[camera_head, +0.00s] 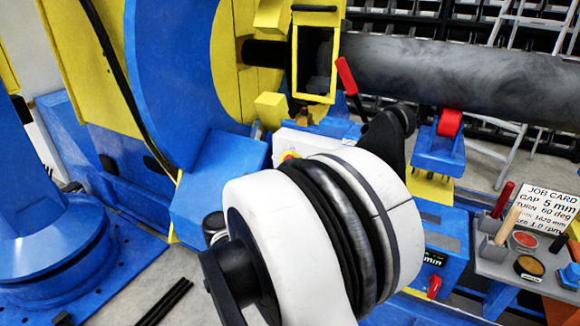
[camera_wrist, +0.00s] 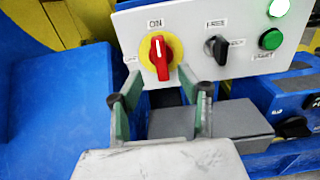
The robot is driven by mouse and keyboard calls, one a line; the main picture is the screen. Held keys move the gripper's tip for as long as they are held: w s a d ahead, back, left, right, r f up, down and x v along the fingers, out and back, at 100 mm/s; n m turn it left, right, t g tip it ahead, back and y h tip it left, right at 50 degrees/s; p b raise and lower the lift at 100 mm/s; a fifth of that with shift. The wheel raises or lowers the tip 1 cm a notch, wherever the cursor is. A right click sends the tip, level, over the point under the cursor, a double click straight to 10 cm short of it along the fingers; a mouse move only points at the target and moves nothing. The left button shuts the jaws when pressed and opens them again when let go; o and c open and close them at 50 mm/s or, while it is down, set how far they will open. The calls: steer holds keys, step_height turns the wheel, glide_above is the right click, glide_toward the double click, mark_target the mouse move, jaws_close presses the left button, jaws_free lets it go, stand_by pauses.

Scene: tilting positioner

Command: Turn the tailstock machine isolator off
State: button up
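The isolator (camera_wrist: 161,57) is a red rotary handle on a yellow round plate, on a white control box (camera_wrist: 205,20). Its handle stands close to upright, under the label ON; a label to its left is partly readable. My gripper (camera_wrist: 160,88) is open in the wrist view, its two green-lined fingers with dark joints spread below and to either side of the handle. Nothing is between the fingers, and I cannot tell whether a tip touches the plate. In the head view only a bit of the isolator (camera_head: 289,156) shows; my arm hides my gripper.
The same box carries a black selector (camera_wrist: 217,48), a green button (camera_wrist: 271,39) and a lit green lamp (camera_wrist: 278,8). A blue block (camera_wrist: 55,95) stands close on the left. A grey pipe (camera_head: 450,80) runs behind. A job card (camera_head: 543,212) stands at right.

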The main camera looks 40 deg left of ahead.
steer(key=w, duration=0.3)
steer(key=w+a+b, duration=0.1)
steer(key=w, duration=0.5)
steer(key=shift+w+a+b, duration=0.1)
steer(key=shift+a+b, duration=0.2)
steer(key=shift+b, duration=0.05)
jaws_close()
